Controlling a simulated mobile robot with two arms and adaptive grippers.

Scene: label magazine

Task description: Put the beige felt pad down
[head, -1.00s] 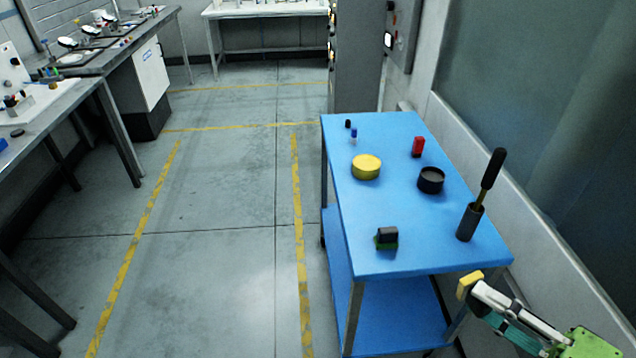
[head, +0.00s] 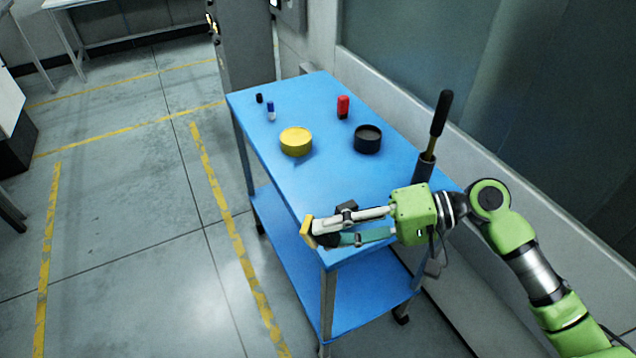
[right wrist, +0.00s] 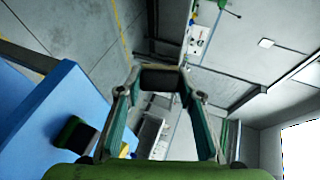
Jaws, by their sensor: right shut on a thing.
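The beige felt pad (head: 306,231) is a small tan block at the tip of my right gripper (head: 318,228). The gripper is shut on it. In the head view the pad shows at the near left edge of the blue cart top (head: 350,178). In the right wrist view the pad (right wrist: 160,78) looks dark between the fingertips, apart from the cart top, which lies to the left. My left gripper is not in view.
A dark block with a green base (right wrist: 75,133) stands on the cart beside my right gripper. Farther back are a yellow round tin (head: 296,141), a black round container (head: 367,139), a red item (head: 343,106), a blue-capped vial (head: 270,111) and a black-handled tool (head: 440,115) in a holder.

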